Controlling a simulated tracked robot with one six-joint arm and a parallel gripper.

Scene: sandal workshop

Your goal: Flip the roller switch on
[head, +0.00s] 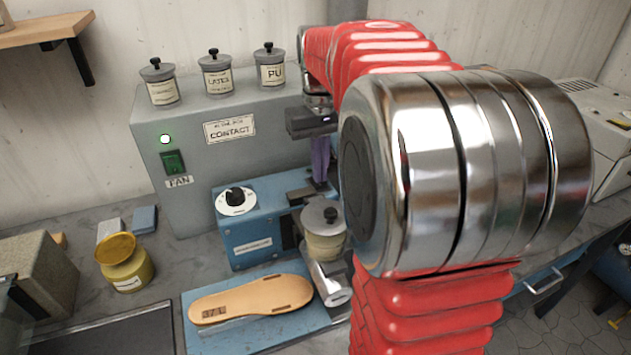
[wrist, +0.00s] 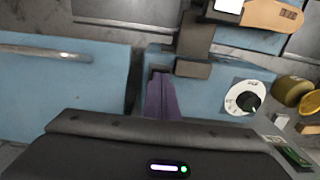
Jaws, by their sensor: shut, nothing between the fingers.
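The blue roller machine (head: 262,195) stands on the bench, with a white dial and black knob (head: 236,202) on its left front; the dial also shows in the wrist view (wrist: 243,97). A lidded pot (head: 325,238) sits at its front above a metal roller (head: 330,285). My gripper (head: 320,178) is shut and empty, with purple fingers pointing down over the machine's right rear. In the wrist view the fingers (wrist: 160,88) are together beside the machine's blue top.
A sandal sole (head: 250,298) lies on a blue board in front. A yellow jar (head: 124,265) stands left.

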